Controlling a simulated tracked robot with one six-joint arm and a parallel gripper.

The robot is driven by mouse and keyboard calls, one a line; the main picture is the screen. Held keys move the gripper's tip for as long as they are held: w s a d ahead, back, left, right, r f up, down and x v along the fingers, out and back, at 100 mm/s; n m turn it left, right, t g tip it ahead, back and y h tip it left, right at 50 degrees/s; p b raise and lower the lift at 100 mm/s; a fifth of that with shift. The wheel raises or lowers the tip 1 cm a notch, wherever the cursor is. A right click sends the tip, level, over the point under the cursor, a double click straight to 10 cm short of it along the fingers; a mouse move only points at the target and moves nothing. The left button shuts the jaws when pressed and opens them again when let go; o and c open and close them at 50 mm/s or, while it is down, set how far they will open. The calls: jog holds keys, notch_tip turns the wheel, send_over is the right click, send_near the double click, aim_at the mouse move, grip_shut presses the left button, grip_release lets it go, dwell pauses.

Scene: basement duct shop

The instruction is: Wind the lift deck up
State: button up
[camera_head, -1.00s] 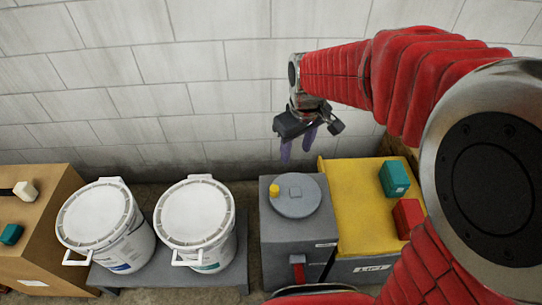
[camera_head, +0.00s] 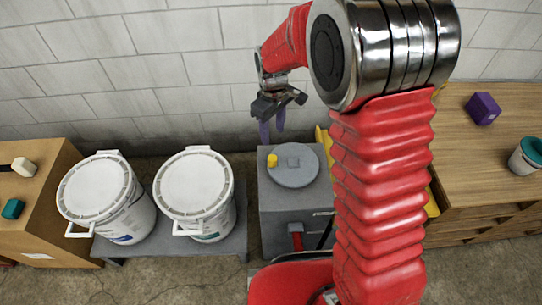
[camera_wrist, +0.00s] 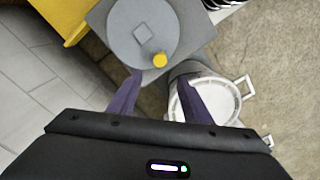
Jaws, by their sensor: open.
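A grey box (camera_head: 272,222) stands on the floor. On its top is a round grey crank disc (camera_head: 293,165) with a square hub and a yellow knob (camera_head: 272,160) at its left edge. The disc (camera_wrist: 132,28) and knob (camera_wrist: 160,60) also show in the wrist view, ahead of my fingers. The yellow lift deck (camera_head: 432,200) beside the box is mostly hidden behind my arm; part of it shows in the wrist view (camera_wrist: 60,18). My gripper (camera_head: 272,130) is open and empty, above and behind the disc, with its purple fingers pointing down. It touches nothing.
Two white lidded buckets (camera_head: 106,200) (camera_head: 195,190) stand on a low grey bench (camera_head: 165,246) at left. A cardboard box (camera_head: 50,225) is farther left. A wooden bench (camera_head: 500,160) with a purple block (camera_head: 483,108) is at right. A block wall (camera_head: 150,75) runs behind.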

aim_at(273, 157)
notch_tip(273, 157, down, 14)
jog(key=shift+r, duration=0.1)
dwell(0.7)
jog(key=shift+c, duration=0.4)
grip_shut()
jog(key=shift+a, duration=0.3)
jog(key=shift+w+d, duration=0.1)
jog(key=shift+d, duration=0.2)
